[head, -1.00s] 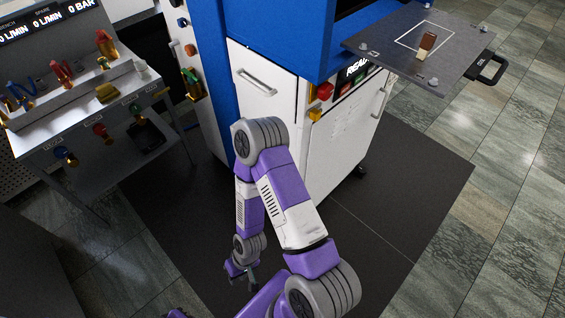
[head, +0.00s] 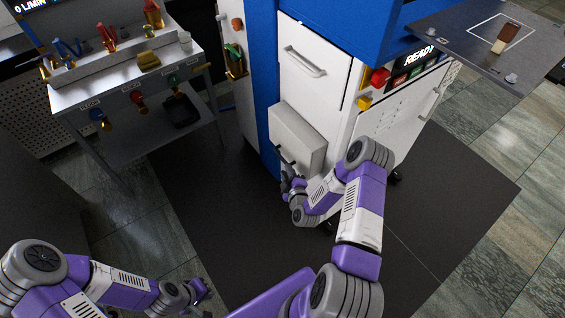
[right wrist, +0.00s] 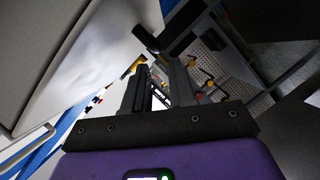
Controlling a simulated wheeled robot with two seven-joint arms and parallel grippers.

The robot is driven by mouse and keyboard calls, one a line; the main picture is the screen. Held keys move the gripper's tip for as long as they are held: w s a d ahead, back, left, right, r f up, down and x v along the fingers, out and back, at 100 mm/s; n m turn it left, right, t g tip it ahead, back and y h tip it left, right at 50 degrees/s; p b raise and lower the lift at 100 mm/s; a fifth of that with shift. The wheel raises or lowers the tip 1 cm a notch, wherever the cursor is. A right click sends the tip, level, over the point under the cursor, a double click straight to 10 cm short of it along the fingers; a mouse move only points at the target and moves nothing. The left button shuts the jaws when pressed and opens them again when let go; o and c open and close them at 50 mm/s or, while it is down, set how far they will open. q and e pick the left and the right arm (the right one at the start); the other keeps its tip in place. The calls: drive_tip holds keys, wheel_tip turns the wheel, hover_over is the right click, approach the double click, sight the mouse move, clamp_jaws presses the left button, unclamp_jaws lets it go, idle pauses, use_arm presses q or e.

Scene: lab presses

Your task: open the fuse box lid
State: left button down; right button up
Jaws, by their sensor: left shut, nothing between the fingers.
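The fuse box (head: 298,138) is a light grey box on the white front of the blue press cabinet, its lid closed. A dark bar handle (head: 283,157) shows at its lower left. My right gripper (head: 286,181) is just below the handle. In the right wrist view its two dark fingers (right wrist: 158,75) stand apart with a gap between them, and the dark handle (right wrist: 146,38) lies just beyond the tips. I cannot tell whether they touch it. My left gripper (head: 203,290) is shut and empty, low over the floor, far from the box.
A grey bench (head: 130,85) with coloured valves and fittings stands at the left. A white drawer front (head: 315,60) is above the fuse box. A dark platen (head: 485,40) juts out at the upper right.

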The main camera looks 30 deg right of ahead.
sight(283, 161)
drive_tip(key=b+x, duration=0.2)
drive_tip(key=x, duration=0.5)
drive_tip(key=shift+w+d, duration=0.1)
drive_tip(key=shift+w, duration=0.1)
clamp_jaws()
